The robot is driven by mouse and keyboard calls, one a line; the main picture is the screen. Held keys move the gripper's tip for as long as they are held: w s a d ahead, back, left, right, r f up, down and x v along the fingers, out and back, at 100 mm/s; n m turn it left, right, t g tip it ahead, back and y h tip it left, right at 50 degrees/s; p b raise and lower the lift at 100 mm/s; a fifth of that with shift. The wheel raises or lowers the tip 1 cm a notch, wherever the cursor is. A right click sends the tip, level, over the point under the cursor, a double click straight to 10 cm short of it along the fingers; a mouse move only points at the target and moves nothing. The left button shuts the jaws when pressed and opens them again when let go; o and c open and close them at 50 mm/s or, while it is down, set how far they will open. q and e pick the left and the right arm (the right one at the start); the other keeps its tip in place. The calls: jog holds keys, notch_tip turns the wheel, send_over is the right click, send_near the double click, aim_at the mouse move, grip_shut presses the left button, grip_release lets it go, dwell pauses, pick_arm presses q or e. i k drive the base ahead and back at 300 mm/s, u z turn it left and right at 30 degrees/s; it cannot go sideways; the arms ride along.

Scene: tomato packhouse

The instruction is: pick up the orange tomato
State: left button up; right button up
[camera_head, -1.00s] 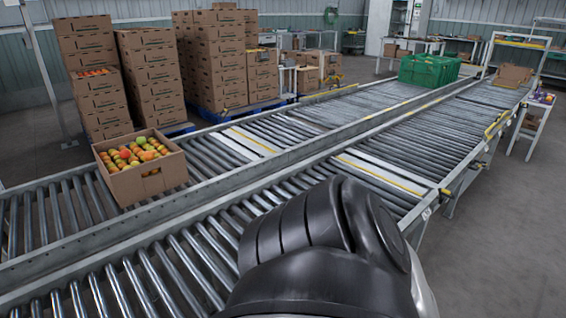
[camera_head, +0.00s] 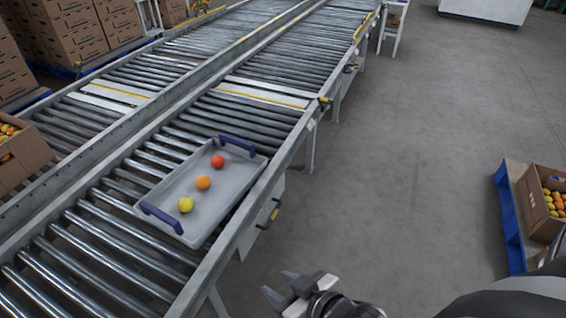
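The orange tomato (camera_head: 203,182) lies in a grey tray (camera_head: 224,206) on the near roller conveyor. It is the middle one of three, between a red tomato (camera_head: 218,161) and a yellow tomato (camera_head: 186,204). The tray has dark blue handles at its two ends. My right gripper (camera_head: 278,284) is at the bottom of the view, right of the conveyor and well apart from the tray. Its fingers are spread, with nothing between them. My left gripper is out of view.
The near conveyor's side rail (camera_head: 252,213) stands between my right gripper and the tray. A cardboard box of fruit (camera_head: 18,160) sits on the far conveyor at left. A blue pallet (camera_head: 509,222) with a fruit box (camera_head: 538,222) is at right. The floor between is clear.

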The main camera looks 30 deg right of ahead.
aim_at(203, 182)
jog(key=z, duration=2)
jog(key=i, duration=2.15)
jog(key=u, duration=2.85)
